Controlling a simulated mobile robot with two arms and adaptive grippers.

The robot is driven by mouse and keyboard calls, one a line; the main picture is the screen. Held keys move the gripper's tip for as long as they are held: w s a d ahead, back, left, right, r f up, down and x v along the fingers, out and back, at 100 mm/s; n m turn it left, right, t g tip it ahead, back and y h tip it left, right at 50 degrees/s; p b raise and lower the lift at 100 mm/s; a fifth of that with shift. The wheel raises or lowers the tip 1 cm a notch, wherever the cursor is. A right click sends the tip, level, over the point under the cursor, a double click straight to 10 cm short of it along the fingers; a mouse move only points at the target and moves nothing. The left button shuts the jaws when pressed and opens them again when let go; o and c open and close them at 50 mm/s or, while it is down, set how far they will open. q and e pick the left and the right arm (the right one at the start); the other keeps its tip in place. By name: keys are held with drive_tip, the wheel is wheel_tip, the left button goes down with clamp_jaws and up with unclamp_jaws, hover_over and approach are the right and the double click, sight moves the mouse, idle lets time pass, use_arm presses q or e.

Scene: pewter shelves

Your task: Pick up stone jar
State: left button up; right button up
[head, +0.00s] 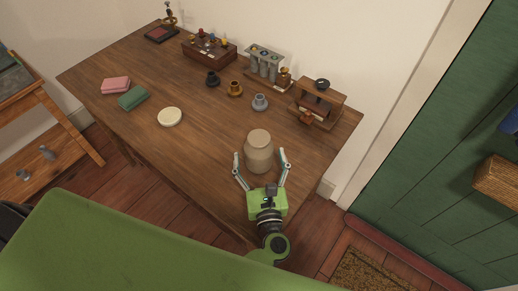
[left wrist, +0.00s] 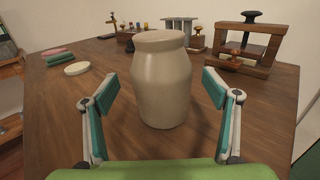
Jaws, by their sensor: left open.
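The stone jar (head: 259,152) is a beige, lidded-looking jar standing upright on the wooden table near its front right edge. In the left wrist view the jar (left wrist: 161,80) stands in the middle, just beyond and between the fingers. My left gripper (head: 260,158) is open, with one finger on each side of the jar's lower part in the head view. In the left wrist view the left gripper (left wrist: 158,92) shows gaps between both fingers and the jar. My right gripper is not in view.
On the wooden table (head: 200,150) are a cream disc (head: 170,117), a green block (head: 133,98) and a pink block (head: 116,86). The table around the jar is clear.

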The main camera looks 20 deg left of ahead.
use_arm(q)
drive_tip(key=x, duration=0.2)
drive_tip(key=shift+w+r, duration=0.15)
drive_tip(key=shift+w, duration=0.25)
drive_tip(key=shift+w+a+p, duration=0.15)
drive_tip(key=shift+w+p, duration=0.05)
drive_tip(key=shift+p, duration=0.1)
drive_tip(key=shift+c, duration=1)
drive_tip(key=c, duration=1.5)
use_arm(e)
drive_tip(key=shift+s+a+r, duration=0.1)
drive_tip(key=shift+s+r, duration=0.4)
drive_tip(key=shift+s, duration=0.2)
use_arm(q)
drive_tip(key=shift+r, duration=0.1)
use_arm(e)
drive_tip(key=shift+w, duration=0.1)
